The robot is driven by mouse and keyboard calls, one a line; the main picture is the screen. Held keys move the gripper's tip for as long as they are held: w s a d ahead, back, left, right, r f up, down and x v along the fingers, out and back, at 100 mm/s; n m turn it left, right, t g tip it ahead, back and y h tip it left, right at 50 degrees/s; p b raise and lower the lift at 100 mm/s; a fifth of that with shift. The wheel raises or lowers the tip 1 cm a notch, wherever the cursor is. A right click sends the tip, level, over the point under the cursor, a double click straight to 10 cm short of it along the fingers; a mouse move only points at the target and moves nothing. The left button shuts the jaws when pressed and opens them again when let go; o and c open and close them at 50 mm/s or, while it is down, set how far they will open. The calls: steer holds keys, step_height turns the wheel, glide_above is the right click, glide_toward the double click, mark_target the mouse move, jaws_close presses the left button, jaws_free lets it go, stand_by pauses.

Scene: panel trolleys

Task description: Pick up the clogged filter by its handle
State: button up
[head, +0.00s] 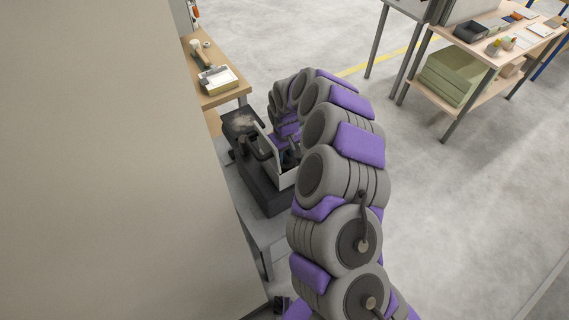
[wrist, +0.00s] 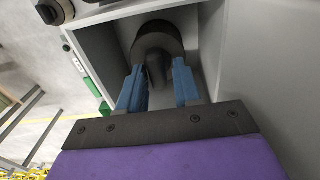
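In the wrist view, a dark round part (wrist: 157,38) with a black handle-like grip (wrist: 158,70) sits inside an open grey compartment (wrist: 213,45). It looks like the filter, though its label or dirt cannot be made out. My gripper (wrist: 159,88) has its two blue fingers apart, one on each side of the grip. A gap shows at the right finger; whether the left one touches cannot be told.
A large beige panel (head: 85,160) fills the left of the head view. A wooden bench (head: 228,92) with a tray stands behind the unit. The floor at the right is clear.

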steer(key=shift+s+d+f+g, duration=0.2)
steer(key=shift+s+f+g, duration=0.05)
steer(key=shift+s+f, duration=0.35)
steer(key=shift+s+d+f+g, duration=0.2)
steer(key=shift+s+f+g, duration=0.05)
steer(key=shift+s+f, duration=0.35)
jaws_close()
steer(key=shift+r, duration=0.1)
steer(key=shift+w+r, duration=0.25)
steer(key=shift+r, duration=0.65)
steer(key=shift+w+r+p, duration=0.35)
steer(key=shift+w+r, duration=0.1)
steer(key=shift+r, duration=0.25)
steer(key=shift+w+a+r+t, duration=0.15)
steer(key=shift+w+r, duration=0.05)
steer(key=shift+r, duration=0.55)
steer(key=shift+w+a+r+t, duration=0.15)
steer(key=shift+w+r, duration=0.05)
steer(key=shift+r, duration=0.55)
steer(key=shift+r+p, duration=1.45)
steer(key=shift+r, duration=3.55)
step_height(320, 180, up, 9)
steer(key=p, duration=0.3)
glide_above(287, 160)
steer(key=w, duration=0.2)
steer(key=shift+a+f, duration=0.1)
steer(key=shift+a, duration=0.2)
steer(key=shift+w, duration=0.1)
